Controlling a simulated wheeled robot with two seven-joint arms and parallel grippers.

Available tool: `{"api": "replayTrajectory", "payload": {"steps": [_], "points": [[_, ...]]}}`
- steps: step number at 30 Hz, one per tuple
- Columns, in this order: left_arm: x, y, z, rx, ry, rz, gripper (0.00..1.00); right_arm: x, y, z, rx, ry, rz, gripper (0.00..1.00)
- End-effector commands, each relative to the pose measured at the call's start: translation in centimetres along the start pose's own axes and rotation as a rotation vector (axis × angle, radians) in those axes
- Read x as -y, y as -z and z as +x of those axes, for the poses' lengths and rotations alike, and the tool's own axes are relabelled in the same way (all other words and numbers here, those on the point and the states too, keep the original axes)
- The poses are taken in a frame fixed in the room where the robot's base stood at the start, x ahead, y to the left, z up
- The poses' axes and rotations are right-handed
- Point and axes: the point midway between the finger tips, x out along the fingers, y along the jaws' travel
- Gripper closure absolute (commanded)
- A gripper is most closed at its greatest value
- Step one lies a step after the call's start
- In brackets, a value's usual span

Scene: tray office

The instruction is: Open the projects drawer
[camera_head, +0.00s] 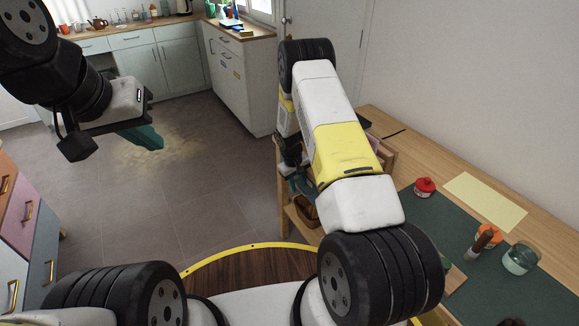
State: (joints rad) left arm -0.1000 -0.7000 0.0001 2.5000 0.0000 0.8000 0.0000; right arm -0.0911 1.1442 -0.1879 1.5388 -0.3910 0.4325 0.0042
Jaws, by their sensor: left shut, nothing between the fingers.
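A cabinet with coloured drawer fronts stands at the left edge: an orange front (6,171), a pink front (19,216) and a blue-grey front (45,240), with gold handles. I cannot read any label, so I cannot tell which is the projects drawer. The fronts in view look closed; the cabinet is partly cut off by the frame. My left gripper (143,138) is shut and empty, above the floor to the right of this cabinet and apart from it. My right gripper (301,184) is at the desk's left end, mostly hidden behind my arm; its jaw state is unclear.
A wooden desk (413,139) with a green mat (436,216) runs along the right; it holds a red pot (425,187), a yellow sheet (484,199) and a glass jar (519,259). Kitchen cabinets (168,63) stand at the back. The floor between is clear.

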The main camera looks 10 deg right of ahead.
Motion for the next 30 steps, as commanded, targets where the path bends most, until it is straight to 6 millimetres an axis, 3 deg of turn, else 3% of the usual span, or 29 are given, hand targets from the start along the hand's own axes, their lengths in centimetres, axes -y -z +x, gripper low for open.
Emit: {"api": "replayTrajectory", "payload": {"steps": [2, 7, 30], "points": [[0.00, 0.00, 0.00, 0.000, 0.000, 0.000, 1.00, 0.01, 0.00, -0.02, 0.000, 0.000, 0.000, 0.69], [0.00, 0.00, 0.00, 0.000, 0.000, 0.000, 1.00, 0.01, -0.01, -0.03, 0.000, 0.000, 0.000, 1.00], [0.00, 0.00, 0.00, 0.000, 0.000, 0.000, 1.00, 0.00, -0.03, -0.06, 0.001, 0.000, -0.001, 1.00]]}}
